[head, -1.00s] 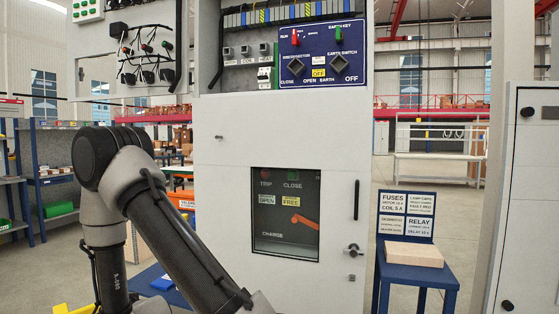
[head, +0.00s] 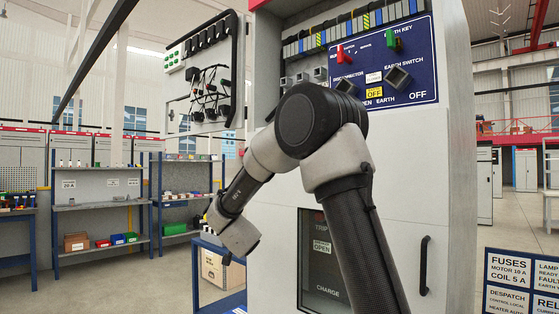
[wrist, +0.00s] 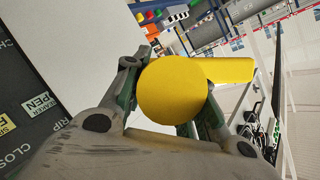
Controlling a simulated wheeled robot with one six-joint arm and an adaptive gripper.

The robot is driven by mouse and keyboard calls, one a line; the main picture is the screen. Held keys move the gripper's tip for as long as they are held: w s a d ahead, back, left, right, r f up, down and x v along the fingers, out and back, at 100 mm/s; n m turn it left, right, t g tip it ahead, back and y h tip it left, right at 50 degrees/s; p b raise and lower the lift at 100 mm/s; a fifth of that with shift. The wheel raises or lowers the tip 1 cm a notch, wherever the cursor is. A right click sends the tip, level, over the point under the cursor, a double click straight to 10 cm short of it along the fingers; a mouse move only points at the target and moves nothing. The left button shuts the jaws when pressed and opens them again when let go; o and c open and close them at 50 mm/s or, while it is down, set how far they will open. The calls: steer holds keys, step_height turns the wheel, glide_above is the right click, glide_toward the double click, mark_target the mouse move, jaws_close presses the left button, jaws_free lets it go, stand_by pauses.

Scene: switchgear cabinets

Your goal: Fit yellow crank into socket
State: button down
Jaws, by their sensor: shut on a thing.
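My gripper (wrist: 174,78) is shut on the yellow crank (wrist: 175,92) in the wrist view. The crank shows a round yellow end towards the camera and a yellow bar reaching right; its far side is hidden. In the head view my forearm bends down to the left of the cabinet; the crank and fingers cannot be made out there. The blue panel (head: 425,62) holds two dark diamond-shaped sockets, the disconnector socket (head: 346,87) and the earth switch socket (head: 398,79). My arm crosses just below and left of them, and the crank is apart from both.
The white cabinet (head: 455,170) has a dark window (head: 322,285) and a black handle (head: 424,265). A red key (head: 341,54) and a green key (head: 391,38) stick out above the sockets. An open door with wiring (head: 208,90) hangs left. Shelves (head: 100,205) stand far left, with clear floor before them.

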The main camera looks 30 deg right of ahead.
steer(key=s+d+r+m+h, duration=0.1)
steer(key=s+r+m+h, duration=0.3)
steer(key=r+m, duration=0.75)
steer(key=s+d+r+m+h, duration=0.1)
steer(key=r+m+h, duration=0.6)
steer(key=r+m, duration=0.4)
steer(key=s+d+r+m+g+h, duration=0.1)
steer(key=s+d+r+m, duration=0.1)
steer(key=s+r, duration=0.4)
steer(key=s+d+r+m+g+h, duration=0.1)
steer(key=s+r+m, duration=0.3)
steer(key=r, duration=0.8)
steer(key=shift+s+d+g+h, duration=0.45)
steer(key=shift+s+h, duration=0.35)
steer(key=shift+s, duration=0.4)
steer(key=shift+a, duration=0.1)
steer(key=shift+f+m+g, duration=0.1)
steer(key=shift+m+g, duration=0.15)
